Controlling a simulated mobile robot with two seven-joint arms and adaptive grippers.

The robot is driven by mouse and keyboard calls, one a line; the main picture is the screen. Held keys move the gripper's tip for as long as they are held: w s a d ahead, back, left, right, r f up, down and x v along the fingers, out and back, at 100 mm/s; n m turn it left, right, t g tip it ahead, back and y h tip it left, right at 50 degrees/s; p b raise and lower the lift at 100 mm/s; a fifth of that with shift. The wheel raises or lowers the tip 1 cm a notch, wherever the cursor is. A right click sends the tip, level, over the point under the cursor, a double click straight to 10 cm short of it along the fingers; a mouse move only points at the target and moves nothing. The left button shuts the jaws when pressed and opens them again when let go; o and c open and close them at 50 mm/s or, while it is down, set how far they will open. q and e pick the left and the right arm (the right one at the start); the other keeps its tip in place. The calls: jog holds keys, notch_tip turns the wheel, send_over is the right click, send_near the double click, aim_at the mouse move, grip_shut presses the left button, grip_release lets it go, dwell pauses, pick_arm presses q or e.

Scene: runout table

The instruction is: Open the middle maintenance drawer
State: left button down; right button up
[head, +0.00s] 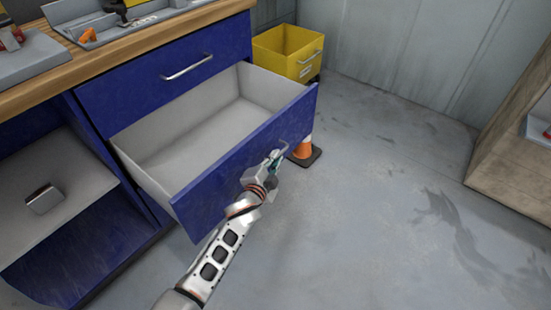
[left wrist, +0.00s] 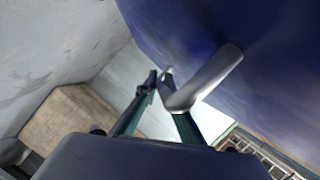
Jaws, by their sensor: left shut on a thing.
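The blue middle drawer (head: 240,158) stands pulled well out of the blue cabinet in the head view, and its pale grey inside looks empty. My left gripper (head: 276,160) is at the drawer's front, shut on its metal handle. The handle (left wrist: 205,78) shows in the left wrist view as a silver bar passing by the fingers of my left gripper (left wrist: 160,100), with the blue drawer front (left wrist: 190,35) above it. In the head view the handle is mostly hidden by the gripper. My right gripper is not in view.
A closed blue drawer with a silver handle (head: 188,67) is above. A yellow bin (head: 288,50) and an orange cone (head: 304,150) stand behind the drawer's right end. An open shelf (head: 75,185) is at left. The grey floor (head: 390,220) at right is clear.

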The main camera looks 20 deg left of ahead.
pick_arm(q)
jog(key=shift+f, duration=0.15)
jog(key=c, duration=2.2)
grip_release()
jog(key=shift+o, duration=0.2)
jog(key=v, duration=1.2)
